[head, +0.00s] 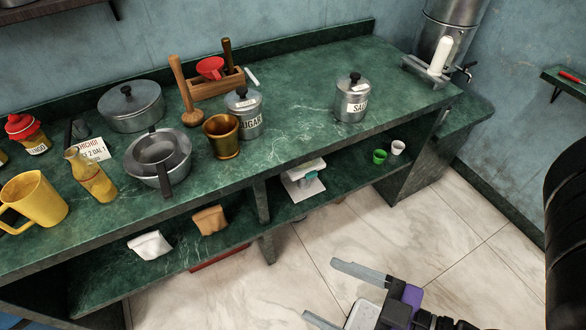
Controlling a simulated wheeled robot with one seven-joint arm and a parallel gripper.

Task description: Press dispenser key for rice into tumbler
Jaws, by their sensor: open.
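My gripper (322,289) is open and empty, low in the picture above the tiled floor, in front of the counter and apart from it. A brass tumbler-like cup (222,137) stands upright on the green counter (300,120). I cannot see into it well enough to tell what it holds. A large steel cylinder (445,22) with a small tap (466,72) stands at the far right end, cut by the top edge. I cannot tell whether it is the rice dispenser. No key marked for rice can be made out.
A sugar canister (247,118), another labelled canister (352,102), pans, a yellow mug (36,203) and an oil bottle (90,178) crowd the counter. The lower shelf holds a white-and-teal device (303,181), a green cup (379,156) and a white cup (398,147). The floor ahead is clear.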

